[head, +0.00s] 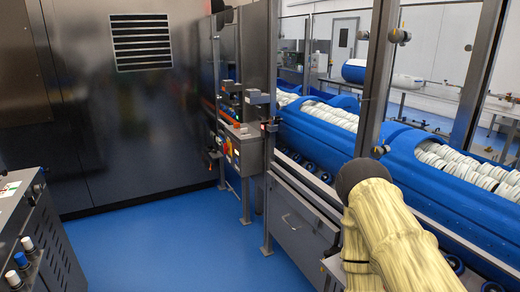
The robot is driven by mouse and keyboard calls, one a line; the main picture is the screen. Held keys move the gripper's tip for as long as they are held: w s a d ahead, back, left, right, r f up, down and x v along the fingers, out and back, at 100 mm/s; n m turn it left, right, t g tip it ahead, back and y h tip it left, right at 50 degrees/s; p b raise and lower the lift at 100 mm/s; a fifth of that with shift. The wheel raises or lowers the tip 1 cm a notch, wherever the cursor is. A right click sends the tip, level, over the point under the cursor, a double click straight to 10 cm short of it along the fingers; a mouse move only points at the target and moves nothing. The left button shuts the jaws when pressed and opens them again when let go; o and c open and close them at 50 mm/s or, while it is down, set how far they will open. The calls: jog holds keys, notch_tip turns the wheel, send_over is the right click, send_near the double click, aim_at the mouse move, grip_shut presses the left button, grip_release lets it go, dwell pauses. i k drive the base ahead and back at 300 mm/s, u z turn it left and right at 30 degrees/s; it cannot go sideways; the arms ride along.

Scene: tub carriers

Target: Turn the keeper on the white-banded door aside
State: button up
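I cannot make out a door with a white band in the head view. Tall metal-framed clear guard panels stand along the conveyor, with a thick grey post (378,85) between them. A small round knob-like fitting (399,36) sits on the upper part of this post; I cannot tell whether it is a keeper. A grey lower panel (300,222) with a small handle is below the conveyor. My arm, in a pale yellow cover with a dark rounded end, reaches in at lower right and hides part of the conveyor and frame. My gripper is not visible.
Blue tubs (322,132) full of white round pieces line the conveyor. A control box (242,148) with a red knob stands at its near end. A dark steel cabinet (105,110) fills the left, a grey console (45,235) the lower left. Blue floor (165,240) between is clear.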

aim_at(277, 119)
jog(key=z, duration=0.1)
jog(key=i, duration=0.6)
jog(key=u, duration=1.2)
jog(key=i, duration=2.95)
jog(key=z, duration=2.15)
